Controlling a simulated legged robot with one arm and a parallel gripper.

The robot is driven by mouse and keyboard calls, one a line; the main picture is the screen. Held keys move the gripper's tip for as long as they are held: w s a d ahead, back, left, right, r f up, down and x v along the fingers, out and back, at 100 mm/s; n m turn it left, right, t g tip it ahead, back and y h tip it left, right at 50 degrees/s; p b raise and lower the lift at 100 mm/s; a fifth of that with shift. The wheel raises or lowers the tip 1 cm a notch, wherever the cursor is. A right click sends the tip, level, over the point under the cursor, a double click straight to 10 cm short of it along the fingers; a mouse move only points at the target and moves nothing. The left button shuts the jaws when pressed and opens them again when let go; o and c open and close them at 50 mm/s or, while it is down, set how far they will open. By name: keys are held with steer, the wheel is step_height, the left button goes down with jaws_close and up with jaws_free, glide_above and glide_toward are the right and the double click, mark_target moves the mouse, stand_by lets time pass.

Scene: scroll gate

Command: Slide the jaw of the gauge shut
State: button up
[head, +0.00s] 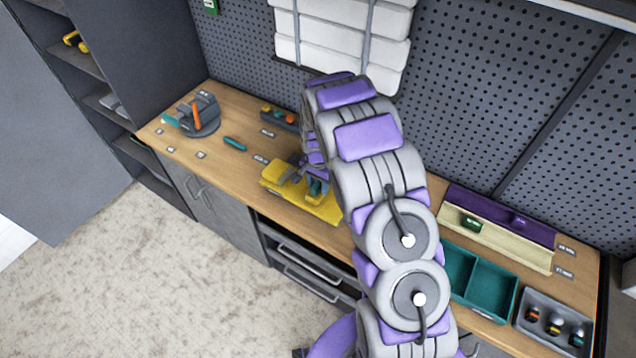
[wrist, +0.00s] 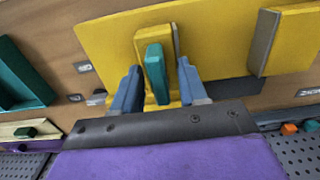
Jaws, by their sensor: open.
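The yellow gauge (head: 325,208) lies on the wooden workbench, partly hidden behind my arm. Its flat plate (wrist: 105,40) fills the upper wrist view, with a raised grey-faced yellow block (wrist: 268,42) at the right. A yellow sliding jaw (wrist: 172,45) with an upright teal handle (wrist: 155,72) stands on the plate, with a gap between it and the block. My gripper (wrist: 159,82) is open, its two blue fingers on either side of the teal handle. Visible space separates the handle from the right finger; contact with the left finger is unclear.
A teal two-part tray (head: 490,270), a grey holder (head: 558,318) and a cream-and-purple rail (head: 500,232) lie to the right on the bench. A grey round fixture (head: 203,118) stands at the far left. A pegboard wall (head: 490,90) rises behind.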

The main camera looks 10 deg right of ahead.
jaws_close()
stand_by(0.5)
